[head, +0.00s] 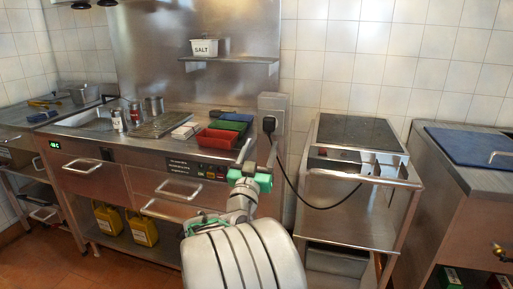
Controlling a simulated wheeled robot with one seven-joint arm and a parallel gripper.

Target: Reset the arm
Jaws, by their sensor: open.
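My gripper (258,155) shows in the head view near the middle, at the end of my arm, with green parts behind its fingers. Its two fingers are apart and point up and away, and nothing shows between them. In the picture it lies over the right front edge of the steel counter (140,150), just below the red tray (217,138). I cannot tell the exact gap between gripper and counter. My arm's large grey links hide part of the floor and the counter's lower front.
A hotplate (357,131) on a steel stand (345,215) is to the right, its black cable (303,198) hanging behind my gripper. A blue board (470,144) lies on the far right counter. Drawers with handles, a salt tub (205,47) on a shelf and yellow containers (143,230) also show.

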